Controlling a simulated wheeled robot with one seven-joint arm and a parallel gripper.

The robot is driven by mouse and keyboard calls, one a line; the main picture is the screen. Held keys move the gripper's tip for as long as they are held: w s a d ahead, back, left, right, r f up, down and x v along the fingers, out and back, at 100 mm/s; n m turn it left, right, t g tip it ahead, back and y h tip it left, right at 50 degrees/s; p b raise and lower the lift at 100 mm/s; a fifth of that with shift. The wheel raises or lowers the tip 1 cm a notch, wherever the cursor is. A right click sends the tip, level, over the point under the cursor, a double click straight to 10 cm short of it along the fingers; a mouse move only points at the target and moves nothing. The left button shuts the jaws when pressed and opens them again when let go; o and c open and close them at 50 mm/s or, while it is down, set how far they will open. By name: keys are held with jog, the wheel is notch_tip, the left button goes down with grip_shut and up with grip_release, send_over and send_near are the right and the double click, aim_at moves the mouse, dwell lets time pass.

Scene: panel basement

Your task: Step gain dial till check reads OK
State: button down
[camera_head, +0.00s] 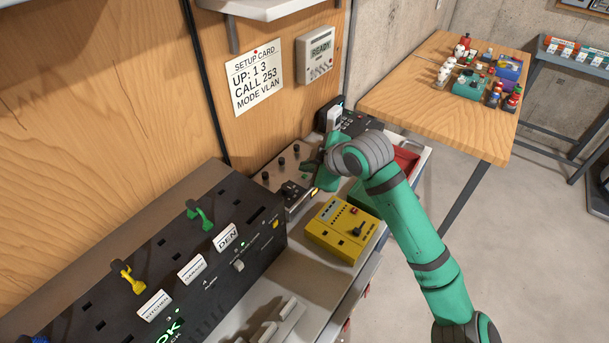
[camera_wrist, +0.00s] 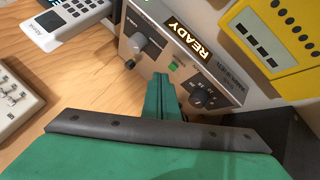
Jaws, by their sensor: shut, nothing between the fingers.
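A grey panel box (camera_head: 272,178) with several black knobs lies on the bench by the wooden wall. In the wrist view its lit display (camera_wrist: 190,38) reads "READY". One dark dial (camera_wrist: 204,96) with marks around it is right of my fingertips, and a larger knob (camera_wrist: 143,45) is up and left. I cannot read which dial is the gain dial. My gripper (camera_head: 322,172) is over the panel's right end. In the wrist view my gripper (camera_wrist: 163,82) is shut and empty, pointing at the panel near a small green button (camera_wrist: 173,67). Contact cannot be told.
A yellow box (camera_head: 342,228) stands right of the panel. A black rack (camera_head: 170,262) with green and yellow plugs stands front left. A handset (camera_wrist: 54,28) lies near the panel.

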jog(key=shift+f, duration=0.2)
jog(key=shift+f, duration=0.2)
jog(key=shift+f, duration=0.4)
dwell(0.9)
jog(key=shift+r, duration=0.8)
notch_tip(320, 180, up, 5)
dwell(0.6)
dwell(0.6)
